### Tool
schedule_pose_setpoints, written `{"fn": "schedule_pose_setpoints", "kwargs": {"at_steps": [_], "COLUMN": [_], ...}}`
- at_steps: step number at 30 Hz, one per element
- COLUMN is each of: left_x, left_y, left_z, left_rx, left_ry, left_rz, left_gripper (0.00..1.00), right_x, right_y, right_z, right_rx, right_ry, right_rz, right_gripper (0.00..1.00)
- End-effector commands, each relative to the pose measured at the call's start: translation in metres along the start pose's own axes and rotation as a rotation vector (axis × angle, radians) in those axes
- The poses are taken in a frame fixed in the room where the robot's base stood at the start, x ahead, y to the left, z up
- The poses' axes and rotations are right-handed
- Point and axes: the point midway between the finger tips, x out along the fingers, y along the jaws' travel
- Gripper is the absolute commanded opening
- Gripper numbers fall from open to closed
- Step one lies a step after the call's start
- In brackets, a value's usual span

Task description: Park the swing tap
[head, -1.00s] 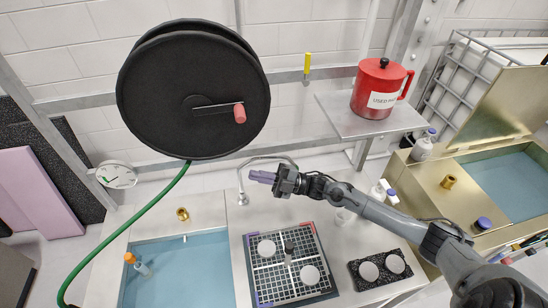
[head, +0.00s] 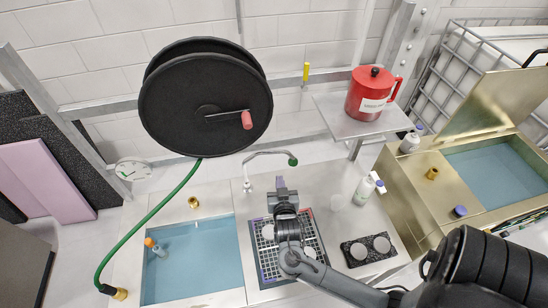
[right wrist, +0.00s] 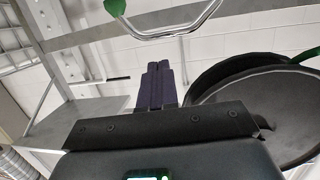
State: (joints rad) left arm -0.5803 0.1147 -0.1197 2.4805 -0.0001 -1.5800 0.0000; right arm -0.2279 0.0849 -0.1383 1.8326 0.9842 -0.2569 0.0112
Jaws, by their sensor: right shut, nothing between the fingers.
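The swing tap (head: 265,154) is a thin grey bent pipe behind the sink and the grid tray. Its green end (head: 293,160) is at the right and its nozzle (head: 247,186) hangs at the left, over the counter between sink and tray. My right gripper (head: 280,182) is shut and empty, its purple fingers pointing to the back wall, just in front of the tap pipe and apart from it in the picture. In the right wrist view the shut fingers (right wrist: 160,70) point up towards the tap pipe (right wrist: 165,28), with a gap between. My left gripper is not in view.
A black hose reel (head: 190,100) hangs above the sink (head: 190,262). A red lidded pot (head: 372,92) stands on a shelf (head: 345,122) at right. My forearm covers part of the grid tray (head: 265,270). Bottles (head: 364,190) stand right of the gripper.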

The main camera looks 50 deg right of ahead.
Motion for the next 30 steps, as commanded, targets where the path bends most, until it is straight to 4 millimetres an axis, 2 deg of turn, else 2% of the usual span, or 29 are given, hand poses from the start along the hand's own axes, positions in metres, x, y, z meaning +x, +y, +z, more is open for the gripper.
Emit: {"fn": "schedule_pose_setpoints", "kwargs": {"at_steps": [12, 18, 24, 30], "left_x": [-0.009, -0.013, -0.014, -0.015], "left_y": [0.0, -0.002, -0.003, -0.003], "left_z": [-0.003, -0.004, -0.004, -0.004], "left_rx": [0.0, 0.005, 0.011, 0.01], "left_ry": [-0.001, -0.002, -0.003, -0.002], "left_rz": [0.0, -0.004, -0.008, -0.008], "left_gripper": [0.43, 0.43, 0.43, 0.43], "right_x": [0.075, 0.105, 0.121, 0.126], "right_y": [-0.001, -0.001, -0.001, -0.001], "right_z": [-0.004, -0.004, -0.003, -0.002], "right_rx": [-0.005, -0.006, -0.004, -0.004], "right_ry": [0.007, 0.006, 0.005, 0.004], "right_rz": [-0.001, -0.002, -0.003, -0.004], "right_gripper": [0.0, 0.0, 0.0, 0.0]}}
